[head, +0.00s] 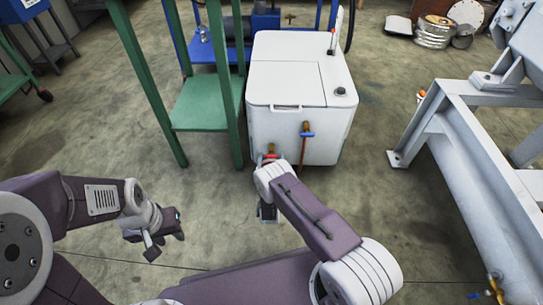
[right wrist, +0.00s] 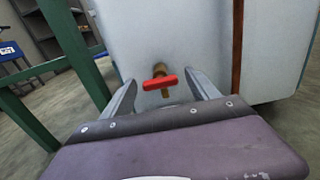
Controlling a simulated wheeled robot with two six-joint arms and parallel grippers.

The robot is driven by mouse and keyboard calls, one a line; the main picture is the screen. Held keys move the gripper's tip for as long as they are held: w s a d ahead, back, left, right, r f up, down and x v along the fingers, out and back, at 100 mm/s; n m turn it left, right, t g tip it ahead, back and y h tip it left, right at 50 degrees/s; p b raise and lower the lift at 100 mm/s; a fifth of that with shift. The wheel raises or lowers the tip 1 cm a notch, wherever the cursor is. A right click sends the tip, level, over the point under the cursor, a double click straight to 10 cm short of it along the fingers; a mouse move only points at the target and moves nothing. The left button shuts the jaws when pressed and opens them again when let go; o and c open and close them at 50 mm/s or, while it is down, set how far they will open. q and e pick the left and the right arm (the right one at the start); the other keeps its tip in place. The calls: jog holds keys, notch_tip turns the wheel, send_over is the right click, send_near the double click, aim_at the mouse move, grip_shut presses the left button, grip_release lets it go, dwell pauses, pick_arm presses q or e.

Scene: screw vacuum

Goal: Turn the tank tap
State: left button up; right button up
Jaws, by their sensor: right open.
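The white tank (head: 297,90) stands on the floor ahead of me. The handle lies nearly level. My right gripper (right wrist: 162,92) is open, with one finger on each side of the tap in the right wrist view. I cannot tell whether the fingers touch it. My left gripper (head: 165,228) hangs above the floor at the left, away from the tank; its jaw state is unclear.
A second tap with a blue handle (head: 306,134) is to the right on the tank front, with a brown pipe (head: 302,155) below. A green frame (head: 205,103) stands close at the tank's left. A grey metal structure (head: 450,125) is at the right. Bare floor lies between.

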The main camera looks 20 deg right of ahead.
jog(key=p+v, duration=0.4)
jog(key=v, duration=0.4)
jog(key=shift+r, duration=0.1)
jog(key=shift+w, duration=0.1)
